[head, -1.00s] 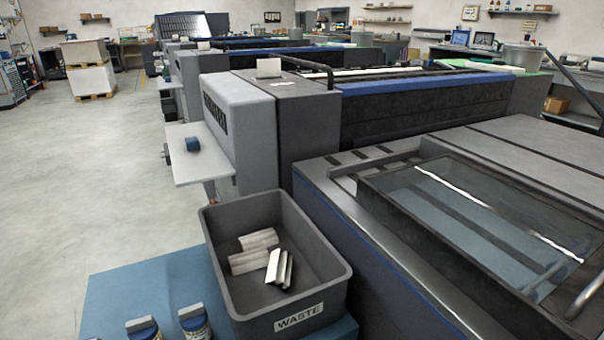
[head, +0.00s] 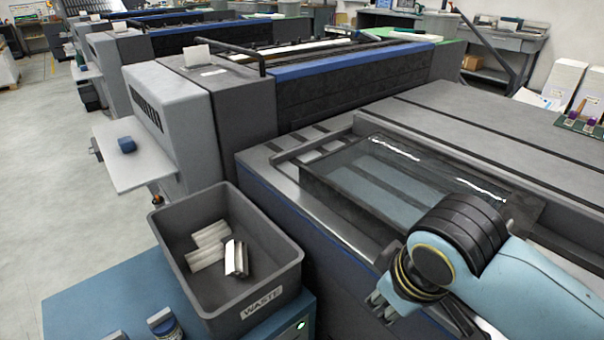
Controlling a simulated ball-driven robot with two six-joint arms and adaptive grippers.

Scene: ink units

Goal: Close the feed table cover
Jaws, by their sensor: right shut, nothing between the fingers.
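The feed table cover (head: 400,182) is a clear, glossy panel in a dark frame on the grey machine at the right. Dark strips show through it, and its dark near side stands above the machine's metal edge. I cannot tell its exact tilt. My right arm hides its near right corner. My right gripper (head: 382,303) is shut and empty, fingers pointing down and left, in front of the machine's near side and apart from the cover as far as I can see. My left gripper is out of view.
A grey waste bin (head: 165,240) with crumpled paper stands on a blue cabinet (head: 85,300) at the lower left, beside the machine. A grey press unit (head: 165,110) with a side shelf (head: 120,160) stands behind it. The floor at the left is clear.

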